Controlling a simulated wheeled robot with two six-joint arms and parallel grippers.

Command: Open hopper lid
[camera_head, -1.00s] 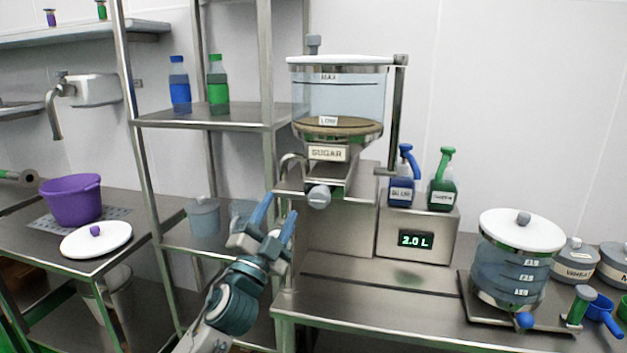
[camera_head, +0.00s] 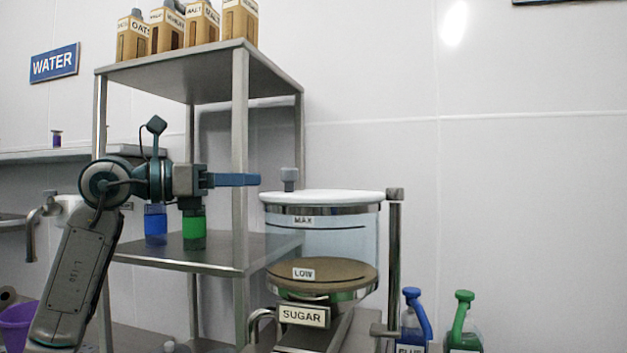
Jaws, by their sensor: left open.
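The sugar hopper (camera_head: 325,240) is a clear round vessel with a SUGAR label and MAX and LOW marks, with brown contents near the LOW mark. Its white lid (camera_head: 330,197) lies flat on top, closed, with a grey knob (camera_head: 289,178) standing at its left edge. A hinge post (camera_head: 394,250) rises at the lid's right side. My left gripper (camera_head: 258,180) is raised to about knob height, level, with its blue fingers pointing right. It is open and empty, a little left of the knob, with a small gap in the picture. My right gripper is not in view.
A steel shelf rack (camera_head: 240,150) stands behind my left arm, with several cartons (camera_head: 185,28) on top. A blue bottle (camera_head: 156,226) and a green bottle (camera_head: 194,230) stand on its middle shelf. Blue (camera_head: 412,315) and green (camera_head: 462,318) spray bottles stand right of the hopper.

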